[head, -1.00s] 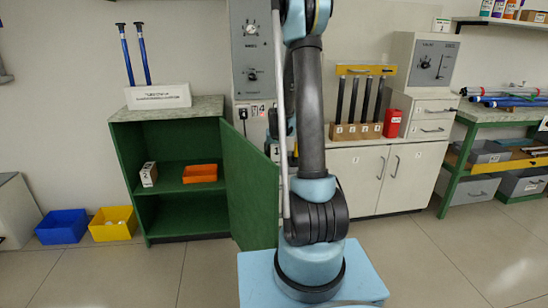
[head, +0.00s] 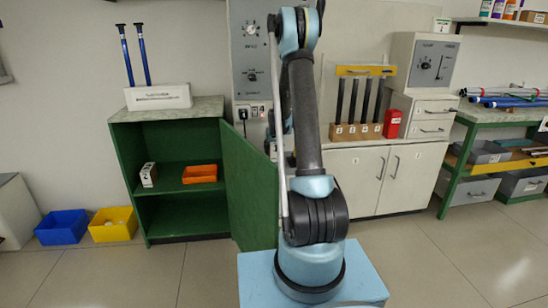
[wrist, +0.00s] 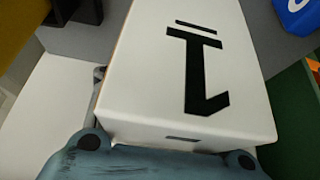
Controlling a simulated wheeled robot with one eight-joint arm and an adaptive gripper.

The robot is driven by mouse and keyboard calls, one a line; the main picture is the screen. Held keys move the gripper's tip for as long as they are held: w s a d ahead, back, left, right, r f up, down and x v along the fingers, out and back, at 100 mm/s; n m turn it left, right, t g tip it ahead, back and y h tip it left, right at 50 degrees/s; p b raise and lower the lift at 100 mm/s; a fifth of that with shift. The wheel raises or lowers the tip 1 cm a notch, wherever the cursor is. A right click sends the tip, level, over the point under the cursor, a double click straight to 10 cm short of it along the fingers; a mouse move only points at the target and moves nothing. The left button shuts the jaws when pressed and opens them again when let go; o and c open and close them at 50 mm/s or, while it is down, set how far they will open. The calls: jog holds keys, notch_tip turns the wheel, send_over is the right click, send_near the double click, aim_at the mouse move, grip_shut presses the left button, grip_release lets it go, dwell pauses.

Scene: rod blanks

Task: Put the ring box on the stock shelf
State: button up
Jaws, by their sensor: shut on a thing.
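My gripper (wrist: 165,155) is shut on a white box (wrist: 150,70) with a bold black mark and a bar on its face, seen in the wrist view. The box fills much of that view; I cannot tell whether it is the ring box. The gripper and held box cannot be made out in the head view, where my arm rises in the middle. I cannot tell which shelf is the stock shelf. The open green cabinet (head: 117,170) has an inner shelf bearing a small white box with a black mark (head: 148,174) and an orange tray (head: 200,174).
The green cabinet door (head: 249,190) stands open toward my base. Blue (head: 62,227) and yellow (head: 113,224) bins sit on the floor at left. A wall shelf (head: 505,22) holds bottles.

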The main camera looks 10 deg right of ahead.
notch_tip(320, 180, down, 3)
jog(key=shift+f, duration=0.1)
jog(key=shift+w+f, duration=0.2)
jog(key=shift+f, duration=0.05)
jog(key=o, duration=1.2)
jog(key=shift+r, duration=0.1)
